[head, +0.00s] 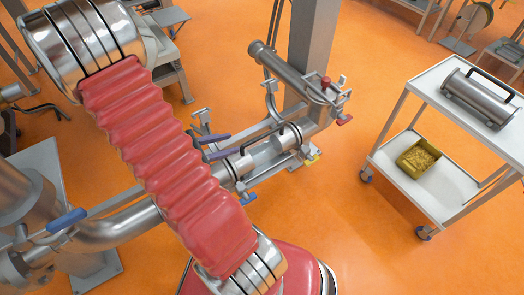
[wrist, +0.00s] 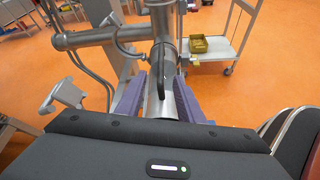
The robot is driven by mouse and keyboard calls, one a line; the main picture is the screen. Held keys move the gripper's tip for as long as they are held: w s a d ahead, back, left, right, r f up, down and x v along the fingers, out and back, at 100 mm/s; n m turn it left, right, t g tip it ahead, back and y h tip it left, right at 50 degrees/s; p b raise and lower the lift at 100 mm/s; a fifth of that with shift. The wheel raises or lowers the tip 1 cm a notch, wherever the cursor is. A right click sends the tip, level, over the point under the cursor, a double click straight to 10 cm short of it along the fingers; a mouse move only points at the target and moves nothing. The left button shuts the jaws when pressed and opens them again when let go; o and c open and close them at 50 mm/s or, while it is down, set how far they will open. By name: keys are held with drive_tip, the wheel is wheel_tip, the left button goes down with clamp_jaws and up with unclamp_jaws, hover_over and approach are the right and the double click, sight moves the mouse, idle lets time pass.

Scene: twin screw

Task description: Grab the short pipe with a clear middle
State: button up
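A short metal pipe (wrist: 157,104) with a black handle lies lengthwise between the two purple fingers of my gripper (wrist: 160,85) in the wrist view. The fingers are spread, one on each side of it; whether either touches it is hard to tell. In the head view this pipe (head: 266,157) sits in line with the larger pipework, and the purple fingers show at its left, partly hidden by my red arm. A metal cylinder with a black handle (head: 478,97) lies on the trolley top. I cannot make out a clear middle on either.
The pipework (head: 295,75) with clamps and a red-knobbed valve surrounds the pipe, beside a grey column (head: 313,40). A white trolley (head: 445,104) stands at the right, with a yellow bin (head: 418,158) on its lower shelf. Orange floor lies open between them.

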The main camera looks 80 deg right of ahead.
sight(257, 138)
drive_tip(key=shift+s+d+f+n, duration=0.25)
drive_tip(key=shift+d+f+n, duration=0.05)
drive_tip(key=shift+d+f, duration=0.25)
drive_tip(key=shift+x, duration=4.25)
drive_tip(key=shift+r, duration=0.1)
drive_tip(key=shift+s, duration=0.1)
drive_tip(key=shift+x, duration=2.55)
drive_tip(key=shift+s+a, duration=0.1)
drive_tip(key=shift+c, duration=0.4)
